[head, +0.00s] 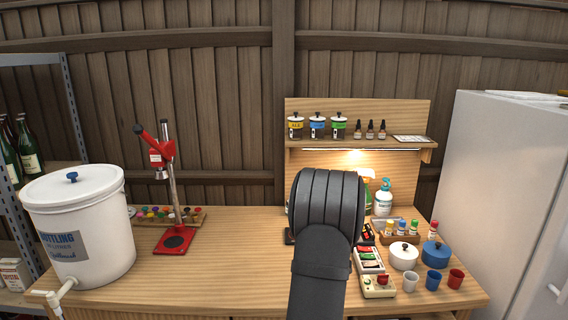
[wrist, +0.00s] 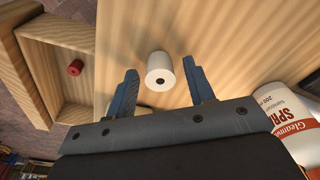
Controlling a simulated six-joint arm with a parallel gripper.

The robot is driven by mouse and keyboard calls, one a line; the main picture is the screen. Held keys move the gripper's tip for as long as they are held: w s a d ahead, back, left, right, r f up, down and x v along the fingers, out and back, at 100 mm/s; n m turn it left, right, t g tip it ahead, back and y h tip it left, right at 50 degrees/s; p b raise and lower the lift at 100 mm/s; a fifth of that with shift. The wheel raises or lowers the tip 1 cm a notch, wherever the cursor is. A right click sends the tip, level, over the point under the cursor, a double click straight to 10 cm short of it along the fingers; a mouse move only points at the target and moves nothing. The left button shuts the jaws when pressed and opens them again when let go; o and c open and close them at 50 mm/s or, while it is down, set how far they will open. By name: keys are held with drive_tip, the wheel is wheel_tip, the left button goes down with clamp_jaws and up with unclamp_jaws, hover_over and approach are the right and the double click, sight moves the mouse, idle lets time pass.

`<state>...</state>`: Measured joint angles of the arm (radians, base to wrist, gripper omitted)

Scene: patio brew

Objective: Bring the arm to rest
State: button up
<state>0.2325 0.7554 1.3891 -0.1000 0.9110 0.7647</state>
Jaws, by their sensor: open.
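My gripper (wrist: 160,72) is open in the wrist view, its two blue fingers spread apart. A white cylinder with a dark hole (wrist: 160,70) shows between the fingertips, with a gap on each side, against a pale wooden surface (wrist: 240,35). I cannot tell how far in front of the fingers it is. In the head view my dark arm (head: 325,225) stands over the middle right of the wooden bench (head: 225,270) and hides my gripper.
A white bucket (head: 85,220) and red capper (head: 172,235) stand left. The bench's middle is clear.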

drive_tip(key=shift+r, duration=1.8)
